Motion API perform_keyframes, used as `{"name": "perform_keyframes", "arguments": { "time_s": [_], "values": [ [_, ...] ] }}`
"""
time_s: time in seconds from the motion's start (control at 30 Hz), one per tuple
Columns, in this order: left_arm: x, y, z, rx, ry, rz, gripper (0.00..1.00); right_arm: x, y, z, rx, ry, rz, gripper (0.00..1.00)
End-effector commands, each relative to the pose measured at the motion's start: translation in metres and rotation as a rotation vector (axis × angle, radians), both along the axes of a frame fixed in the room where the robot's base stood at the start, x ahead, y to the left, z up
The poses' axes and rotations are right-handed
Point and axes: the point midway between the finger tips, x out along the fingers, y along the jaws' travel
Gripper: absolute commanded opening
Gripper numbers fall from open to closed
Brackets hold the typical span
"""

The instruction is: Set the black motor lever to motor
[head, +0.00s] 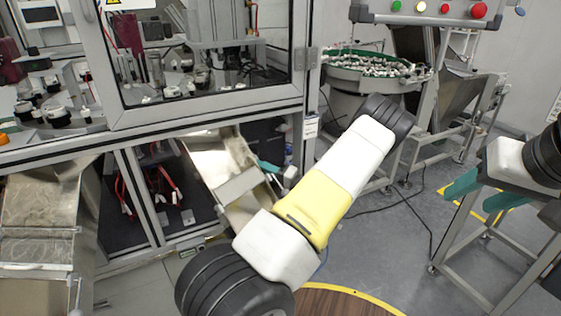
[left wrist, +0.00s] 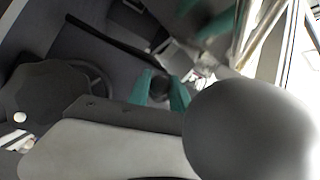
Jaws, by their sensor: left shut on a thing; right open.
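My left gripper (left wrist: 161,95) shows teal fingers in the left wrist view, shut on a small dark thing (left wrist: 159,88). It may be the black motor lever, but the picture is too dark and blurred to be sure. In the head view my left arm crosses the middle and hides most of this gripper; a teal bit (head: 269,167) shows beside a metal chute. No black lever can be made out in the head view. My right gripper (head: 483,193) is at the right edge, open and empty, over the grey floor.
A glazed machine cabinet (head: 215,112) fills the left and centre. The metal chute (head: 222,170) stands below it. A bowl feeder (head: 372,68) with small parts is behind, under a button panel (head: 425,10). A metal stand (head: 455,245) is below my right gripper.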

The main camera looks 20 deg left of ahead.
Motion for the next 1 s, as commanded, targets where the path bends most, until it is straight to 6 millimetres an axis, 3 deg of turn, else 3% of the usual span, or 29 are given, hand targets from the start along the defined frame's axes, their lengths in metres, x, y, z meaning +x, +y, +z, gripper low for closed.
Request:
{"name": "perform_keyframes", "arguments": {
  "time_s": [0.47,1.0],
  "values": [
    [-0.001,-0.002,0.003,-0.044,0.035,0.001,0.00,0.000,0.000,0.000,0.000,0.000,0.000,0.51],
    [-0.005,-0.005,0.029,-0.378,0.311,0.000,0.00,0.000,0.000,0.000,0.000,0.000,0.000,0.51]
  ]
}}
